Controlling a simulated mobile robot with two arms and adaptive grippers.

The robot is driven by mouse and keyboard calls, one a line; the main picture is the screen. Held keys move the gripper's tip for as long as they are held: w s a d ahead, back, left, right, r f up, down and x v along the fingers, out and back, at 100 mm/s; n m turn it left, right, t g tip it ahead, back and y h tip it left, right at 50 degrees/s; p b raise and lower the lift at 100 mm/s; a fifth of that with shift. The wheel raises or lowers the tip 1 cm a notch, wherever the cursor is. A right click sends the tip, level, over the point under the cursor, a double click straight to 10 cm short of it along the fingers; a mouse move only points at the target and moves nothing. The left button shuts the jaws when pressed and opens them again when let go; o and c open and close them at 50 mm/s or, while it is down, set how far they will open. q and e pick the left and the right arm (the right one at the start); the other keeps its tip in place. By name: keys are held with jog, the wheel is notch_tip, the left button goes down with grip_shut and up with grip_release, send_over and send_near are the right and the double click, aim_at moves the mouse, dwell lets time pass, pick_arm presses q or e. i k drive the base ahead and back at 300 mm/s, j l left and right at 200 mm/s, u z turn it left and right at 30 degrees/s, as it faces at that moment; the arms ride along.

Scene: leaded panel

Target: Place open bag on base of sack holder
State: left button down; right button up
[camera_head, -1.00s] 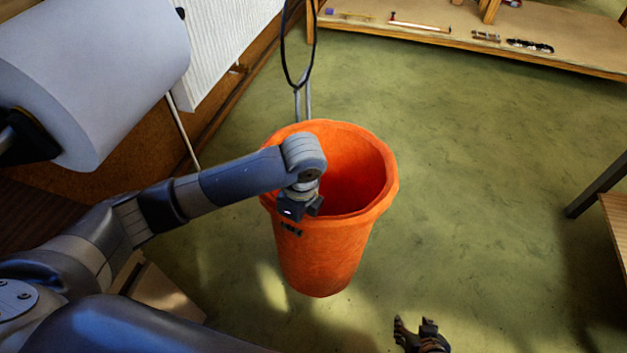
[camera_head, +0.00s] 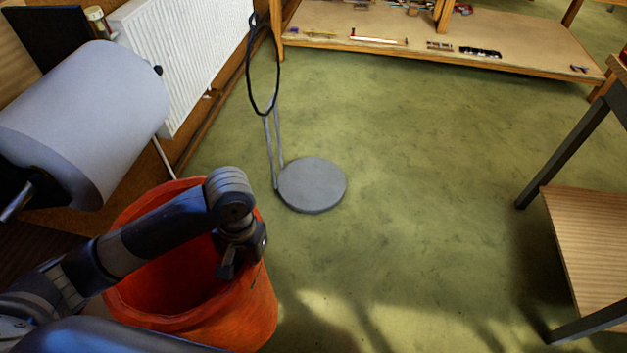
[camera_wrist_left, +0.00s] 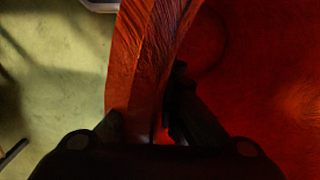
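The open bag (camera_head: 265,305) is orange-red and stiff-looking, with a wide round mouth facing up, at the lower left of the head view. My left gripper (camera_head: 242,262) is at the right side of its rim. In the left wrist view the gripper (camera_wrist_left: 155,130) has the bag's wall (camera_wrist_left: 145,60) between its fingers, one finger outside and one inside. The sack holder has a round grey base (camera_head: 312,184) on the floor, thin grey posts (camera_head: 273,150) and a black hoop (camera_head: 262,65). The base is bare, beyond and right of the bag. My right gripper is out of view.
A big paper roll (camera_head: 85,115) and a white radiator (camera_head: 185,55) are at the left. A low wooden shelf (camera_head: 400,25) with tools lies at the back. A wooden-topped bench (camera_head: 590,240) stands right. The green floor (camera_head: 430,180) between is clear.

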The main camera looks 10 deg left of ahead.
aim_at(312, 182)
jog(key=i+l, duration=0.35)
jog(key=i, duration=0.2)
jog(key=i+l, duration=0.3)
jog(key=i, duration=0.25)
jog(key=i+l, duration=0.35)
jog(key=i, duration=0.2)
jog(key=i+l, duration=0.3)
jog(key=i, duration=0.25)
jog(key=i+l, duration=0.35)
jog(key=i, duration=0.2)
jog(key=i+l+u, duration=0.1)
jog(key=u, duration=0.3)
jog(key=i+l+u, duration=0.2)
jog(key=u, duration=0.25)
jog(key=i+l+u, duration=0.15)
jog(key=u, duration=1.4)
